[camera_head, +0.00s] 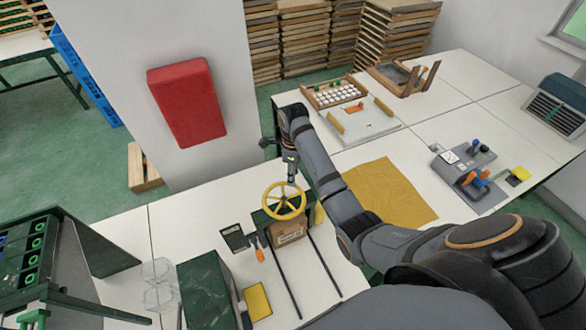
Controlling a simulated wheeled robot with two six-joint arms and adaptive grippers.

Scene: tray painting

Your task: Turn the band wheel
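The yellow band wheel (284,200) is a spoked ring. It sits on top of a dark green press frame with a cardboard box (287,232) under it. My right arm comes in from the right, bends at the far side of the bench and points down. Its gripper (291,180) is at the far rim of the wheel, slightly right of its centre. The fingers are too small to show whether they are open or touching the rim. My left gripper is out of view.
Two dark rails (323,262) run from the press towards me. A dark green box (208,290), a yellow pad (257,302) and a clear holder (160,284) stand left of it. A mustard cloth (390,190) lies to the right. A wall with a red box (188,103) rises behind.

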